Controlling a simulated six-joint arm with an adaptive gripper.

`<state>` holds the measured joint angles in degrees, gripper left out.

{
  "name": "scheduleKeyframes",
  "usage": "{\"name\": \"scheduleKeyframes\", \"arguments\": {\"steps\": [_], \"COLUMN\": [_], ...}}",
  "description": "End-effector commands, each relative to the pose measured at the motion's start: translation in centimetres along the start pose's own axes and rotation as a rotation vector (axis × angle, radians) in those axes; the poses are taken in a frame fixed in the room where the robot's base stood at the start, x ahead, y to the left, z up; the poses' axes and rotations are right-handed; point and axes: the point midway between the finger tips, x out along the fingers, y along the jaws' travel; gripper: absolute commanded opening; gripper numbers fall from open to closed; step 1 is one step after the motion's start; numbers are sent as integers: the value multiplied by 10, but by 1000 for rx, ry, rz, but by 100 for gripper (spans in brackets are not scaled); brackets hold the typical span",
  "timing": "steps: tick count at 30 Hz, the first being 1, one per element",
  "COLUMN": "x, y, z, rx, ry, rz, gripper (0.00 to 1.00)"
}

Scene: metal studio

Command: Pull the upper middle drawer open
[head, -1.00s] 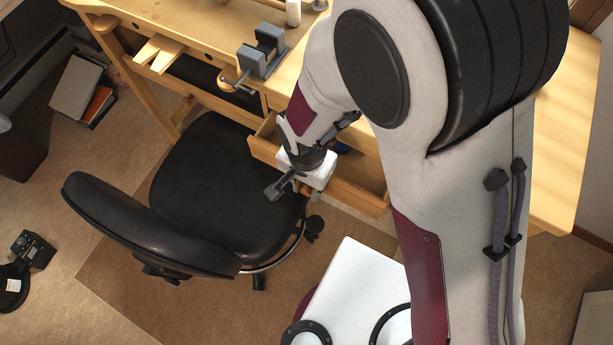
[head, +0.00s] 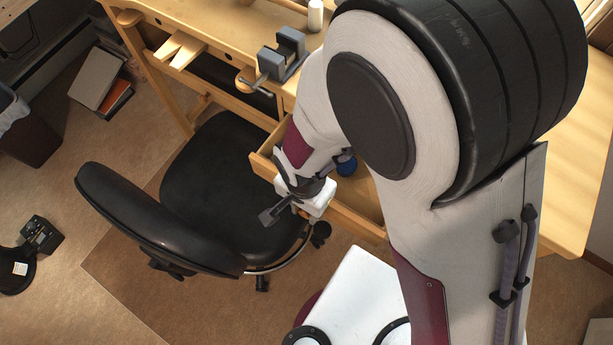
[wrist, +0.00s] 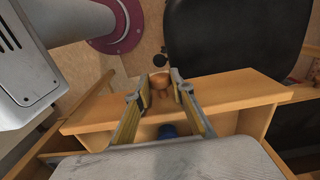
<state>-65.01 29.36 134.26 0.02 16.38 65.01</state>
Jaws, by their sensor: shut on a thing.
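The pale wooden drawer stands pulled out of the bench, its front panel (head: 357,221) facing the chair and part of its inside open to view. In the wrist view its front (wrist: 235,91) crosses the middle of the picture. A brown wooden knob (wrist: 159,82) sits at the middle of that front. My gripper (wrist: 161,88) reaches over the front with one finger on each side of the knob and is shut on it. In the head view my gripper (head: 308,198) is at the drawer front, and the knob is hidden there.
A blue round thing (head: 347,166) lies inside the drawer. A black chair (head: 215,180) stands close to the drawer's left and front. A grey vise (head: 283,54) and a white bottle (head: 315,16) are on the bench top (head: 215,25). Carpet (head: 125,300) is open at lower left.

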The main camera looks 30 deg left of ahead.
Motion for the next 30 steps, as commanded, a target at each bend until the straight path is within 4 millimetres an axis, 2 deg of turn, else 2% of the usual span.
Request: {"name": "scheduleKeyframes", "arguments": {"steps": [1, 2, 3, 17, 23, 30], "x": [0, 0, 0, -2, -12, -32], "y": [0, 0, 0, 0, -1, -1], "z": [0, 0, 0, 0, -1, -1], "rx": [0, 0, 0, 0, 0, 0], "ry": [1, 1, 0, 0, 1, 2], "rz": [-1, -1, -1, 0, -3, -4], "gripper": [30, 38, 39, 39, 39, 39]}}
